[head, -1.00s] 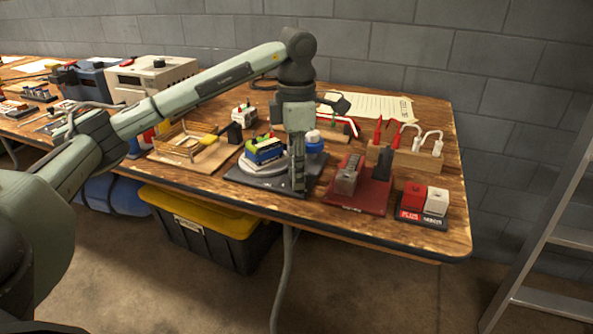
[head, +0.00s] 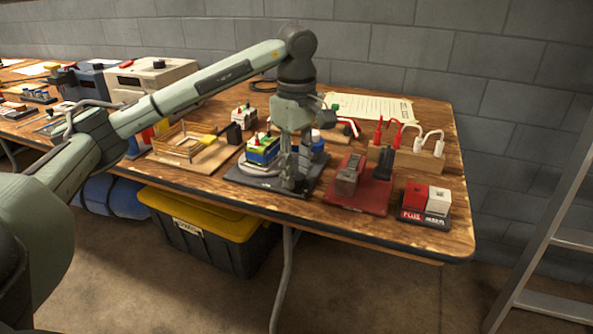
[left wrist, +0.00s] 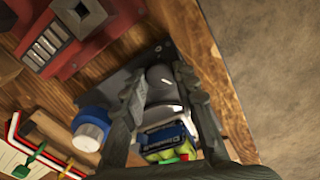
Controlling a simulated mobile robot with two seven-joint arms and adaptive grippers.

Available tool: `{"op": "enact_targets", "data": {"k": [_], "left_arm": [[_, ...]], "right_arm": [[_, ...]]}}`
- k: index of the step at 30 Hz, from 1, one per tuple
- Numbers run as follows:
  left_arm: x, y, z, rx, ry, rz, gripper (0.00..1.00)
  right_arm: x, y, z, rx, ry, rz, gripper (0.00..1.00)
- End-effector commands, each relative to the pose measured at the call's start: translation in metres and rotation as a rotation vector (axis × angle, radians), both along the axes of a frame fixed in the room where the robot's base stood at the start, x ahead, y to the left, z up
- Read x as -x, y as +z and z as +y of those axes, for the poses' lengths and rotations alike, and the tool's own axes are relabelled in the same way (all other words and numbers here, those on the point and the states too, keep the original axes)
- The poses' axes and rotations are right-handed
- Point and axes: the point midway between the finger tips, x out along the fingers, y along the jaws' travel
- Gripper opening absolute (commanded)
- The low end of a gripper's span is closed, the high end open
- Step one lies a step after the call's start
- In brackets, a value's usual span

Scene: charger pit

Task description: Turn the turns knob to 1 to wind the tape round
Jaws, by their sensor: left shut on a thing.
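My left gripper (head: 289,175) points down over the dark base plate (head: 250,183) near the table's front edge. In the left wrist view its fingers (left wrist: 162,88) stand on both sides of a dark grey round knob (left wrist: 162,78), shut on it. The knob's marks and pointer cannot be read. The blue and green battery pack (head: 262,150) sits on a pale round turntable beside the gripper; it also shows in the left wrist view (left wrist: 168,138). A blue roll with a white top (left wrist: 90,130) stands on the same plate. My right gripper is out of view.
A red stand with grey metal blocks (head: 348,178) is close on the right. Beyond it are the red and white blocks (head: 427,199) and a wooden rack with red and white leads (head: 405,158). A wooden board with a wire frame (head: 190,147) lies left.

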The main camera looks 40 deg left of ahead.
Motion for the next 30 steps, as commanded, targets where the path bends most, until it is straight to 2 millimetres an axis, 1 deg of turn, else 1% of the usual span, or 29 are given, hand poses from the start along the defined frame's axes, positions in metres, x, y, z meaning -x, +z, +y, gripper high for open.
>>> {"op": "enact_targets", "data": {"k": [6,12,18,28,29,30], "left_arm": [[-0.001,0.001,0.000,0.001,-0.117,-0.003,0.00],[-0.001,0.001,0.000,0.001,-0.175,-0.003,0.00],[-0.001,0.001,0.000,0.001,-0.195,-0.003,0.00],[-0.001,0.001,0.000,0.001,-0.196,-0.003,0.00],[-0.001,0.001,0.000,0.001,-0.196,-0.003,0.31],[-0.001,0.001,0.000,0.001,-0.196,-0.003,0.36]], "right_arm": [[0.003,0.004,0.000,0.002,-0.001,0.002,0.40],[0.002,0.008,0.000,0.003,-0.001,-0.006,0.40],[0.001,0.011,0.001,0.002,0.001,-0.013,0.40],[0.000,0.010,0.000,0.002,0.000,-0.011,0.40],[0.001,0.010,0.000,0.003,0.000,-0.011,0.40],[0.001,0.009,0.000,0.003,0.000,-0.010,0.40]]}}
